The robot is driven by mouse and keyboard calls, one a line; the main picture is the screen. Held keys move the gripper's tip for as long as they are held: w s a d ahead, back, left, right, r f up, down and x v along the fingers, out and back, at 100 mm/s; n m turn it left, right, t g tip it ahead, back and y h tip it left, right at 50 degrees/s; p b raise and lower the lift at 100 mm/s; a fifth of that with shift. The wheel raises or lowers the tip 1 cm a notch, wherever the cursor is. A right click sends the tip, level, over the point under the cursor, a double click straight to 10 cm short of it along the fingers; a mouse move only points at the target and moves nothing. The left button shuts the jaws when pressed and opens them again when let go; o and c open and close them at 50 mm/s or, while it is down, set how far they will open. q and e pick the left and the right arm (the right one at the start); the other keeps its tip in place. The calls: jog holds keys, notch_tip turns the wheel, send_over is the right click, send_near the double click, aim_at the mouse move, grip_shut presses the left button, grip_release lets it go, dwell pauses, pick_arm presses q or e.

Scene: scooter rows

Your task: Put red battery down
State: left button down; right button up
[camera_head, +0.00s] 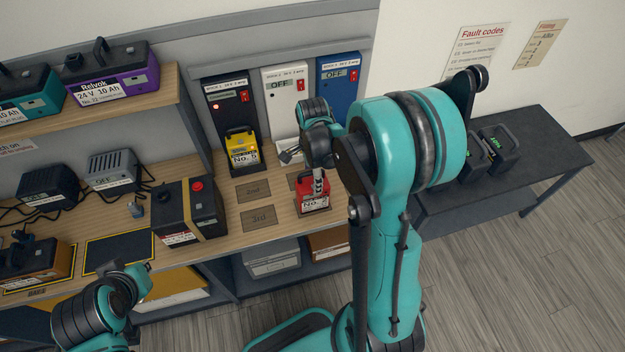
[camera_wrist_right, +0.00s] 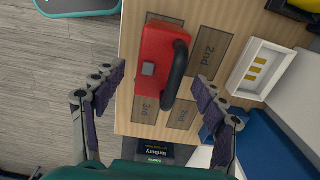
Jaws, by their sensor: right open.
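The red battery (camera_head: 312,195), marked No. 2, stands upright at the front edge of the wooden bench, among the dark marked plates; it also shows in the right wrist view (camera_wrist_right: 158,62) with its black handle. My right gripper (camera_head: 318,176) is over it in the head view. In the right wrist view the fingers (camera_wrist_right: 160,80) are wide apart, one on each side of the battery, with gaps. The battery partly hides the plates beneath it. My left arm's end (camera_head: 134,283) is at the lower left, its fingers not clear.
Plates marked 2nd (camera_head: 253,190) and 3rd (camera_head: 259,218) lie bare. Behind are a black charger holding a yellow battery (camera_head: 242,150), a white charger (camera_head: 286,90) and a blue charger (camera_head: 338,85). A strapped black battery (camera_head: 188,212) stands left. A dark table (camera_head: 545,150) stands right.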

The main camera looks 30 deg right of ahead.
notch_tip(320, 180, up, 8)
jog(key=p, duration=0.2)
jog(key=s+a+r+n+t, duration=0.7)
jog(key=s+a+n, duration=0.3)
jog(key=n, duration=1)
jog(key=shift+s+a+r+n, duration=0.3)
jog(key=shift+s+r, duration=0.2)
jog(key=shift+s, duration=0.05)
notch_tip(320, 180, down, 9)
jog(key=b, duration=0.9)
jog(key=shift+r, duration=0.2)
